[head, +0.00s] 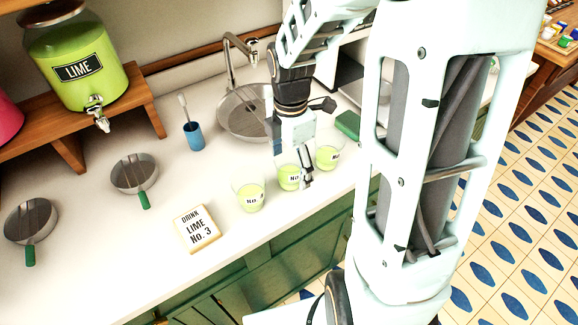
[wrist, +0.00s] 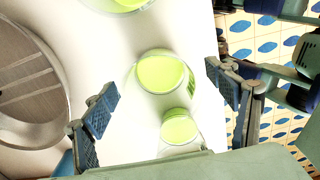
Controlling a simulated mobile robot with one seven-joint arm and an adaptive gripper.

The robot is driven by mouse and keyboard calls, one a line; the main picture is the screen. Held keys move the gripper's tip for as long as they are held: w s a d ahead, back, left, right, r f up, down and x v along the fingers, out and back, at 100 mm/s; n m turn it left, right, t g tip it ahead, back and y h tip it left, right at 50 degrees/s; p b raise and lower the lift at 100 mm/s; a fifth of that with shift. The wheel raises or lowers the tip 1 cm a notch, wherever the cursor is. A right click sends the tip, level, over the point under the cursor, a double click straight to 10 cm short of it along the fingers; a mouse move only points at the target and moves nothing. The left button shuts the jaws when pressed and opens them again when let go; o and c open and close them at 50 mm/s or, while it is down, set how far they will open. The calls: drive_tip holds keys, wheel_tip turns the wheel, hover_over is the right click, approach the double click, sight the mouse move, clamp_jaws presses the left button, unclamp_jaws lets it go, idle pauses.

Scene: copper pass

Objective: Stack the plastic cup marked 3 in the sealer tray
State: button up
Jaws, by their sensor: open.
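Three clear plastic cups of green drink stand in a row on the counter: a near cup (head: 250,196), a middle cup (head: 287,180) and a far cup (head: 328,157). Each bears a "No" label, but I cannot read the numbers. My gripper (head: 303,182) is over the middle cup, with a finger partly in front of it. In the wrist view my open, empty gripper (wrist: 160,92) has one finger on either side of a cup (wrist: 164,74); gaps show at both sides. I cannot make out a sealer tray.
A card (head: 197,229) reads "DRINK LIME No. 3". A sink (head: 243,110), a blue holder (head: 194,136) and a green block (head: 347,124) are nearby. The front-left counter is clear.

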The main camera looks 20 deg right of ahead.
drive_tip(key=shift+c, duration=0.5)
drive_tip(key=c, duration=1.4)
drive_tip(key=shift+r, duration=0.25)
